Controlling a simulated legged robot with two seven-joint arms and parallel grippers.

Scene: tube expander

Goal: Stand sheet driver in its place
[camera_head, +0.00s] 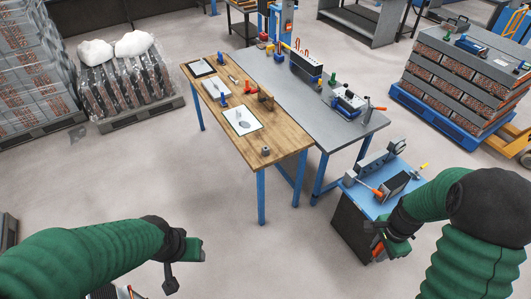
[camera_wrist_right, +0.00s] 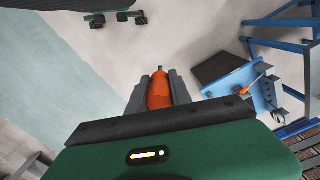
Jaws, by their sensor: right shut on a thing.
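My right gripper (camera_head: 385,247) is low beside the blue-topped cart. In the right wrist view its two dark fingers (camera_wrist_right: 158,92) are closed around an orange handle (camera_wrist_right: 158,92) with a short dark tip, which looks like the sheet driver. The handle points away from the palm and is clear of any surface there. In the head view only a bit of orange (camera_head: 377,250) shows at the gripper. My left gripper (camera_head: 182,265) hangs over the floor at lower left; its finger opening is unclear. I cannot tell which spot is the driver's place.
The blue-topped cart (camera_head: 360,199) holds an orange-handled tool (camera_head: 371,189), a dark block (camera_head: 394,186) and a yellow-handled tool (camera_head: 424,166). A wooden table (camera_head: 283,138) and a grey table (camera_head: 345,140) stand behind with several tools. Loaded pallets stand at both sides. The middle floor is free.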

